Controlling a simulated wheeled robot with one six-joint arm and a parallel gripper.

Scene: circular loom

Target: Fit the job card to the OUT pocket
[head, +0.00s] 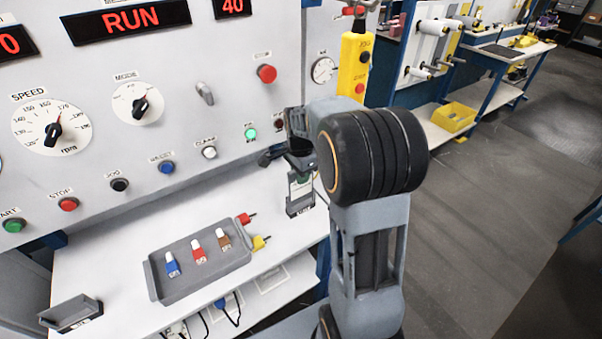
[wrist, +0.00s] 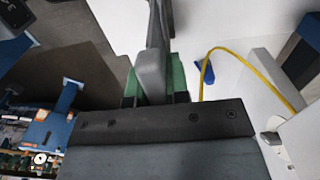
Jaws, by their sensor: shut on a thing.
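My gripper (head: 300,163) is shut on the job card (head: 301,188), which hangs upright below it, pale with a green part near the top. In the wrist view the card's green edges (wrist: 179,78) show on both sides of my grey finger (wrist: 150,72). A small dark grey pocket (head: 299,208) stands on the white bench directly below the card. The card's lower end overlaps the pocket in the head view; I cannot tell how deep it sits. The pocket's label is too small to read. A similar grey holder (head: 72,314) stands at the bench's front left.
A grey tray (head: 157,287) with blue, red and brown tagged pieces lies on the bench (head: 110,258). Red (head: 245,218) and yellow (head: 261,242) plugs lie beside it. The control panel (head: 226,130) with knobs and buttons rises behind. A yellow pendant (head: 354,68) hangs near my arm.

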